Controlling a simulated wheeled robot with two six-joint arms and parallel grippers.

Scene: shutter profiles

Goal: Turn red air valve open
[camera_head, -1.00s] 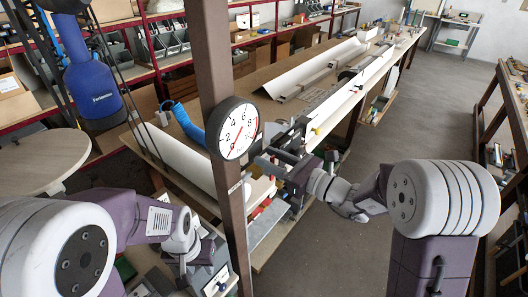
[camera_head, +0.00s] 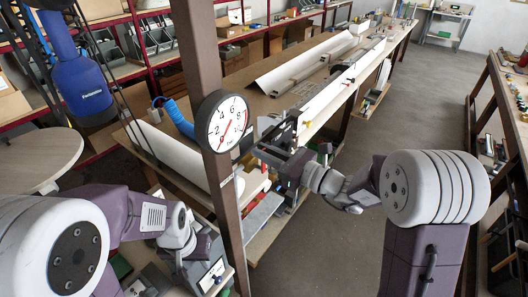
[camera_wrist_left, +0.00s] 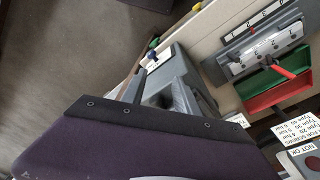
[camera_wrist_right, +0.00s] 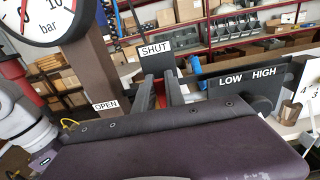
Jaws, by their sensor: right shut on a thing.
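The red air valve shows only as a small red patch (camera_wrist_right: 160,90) between the fingers of my right gripper (camera_wrist_right: 160,83) in the right wrist view. The gripper is shut on it and hides most of it. A SHUT sign (camera_wrist_right: 155,48) stands just above the fingers and an OPEN sign (camera_wrist_right: 106,106) to their left. In the head view my right gripper (camera_head: 266,147) is right of the round gauge (camera_head: 228,122) and post. My left gripper (camera_wrist_left: 160,84) looks open and empty; in the head view its arm is low at the left.
The brown post (camera_head: 195,60) stands between my arms. A long bench (camera_head: 255,85) with white profiles runs back behind it. A panel marked LOW and HIGH (camera_wrist_right: 245,77) is right of the right gripper. In the left wrist view are green and red bins (camera_wrist_left: 275,83). Floor at right is clear.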

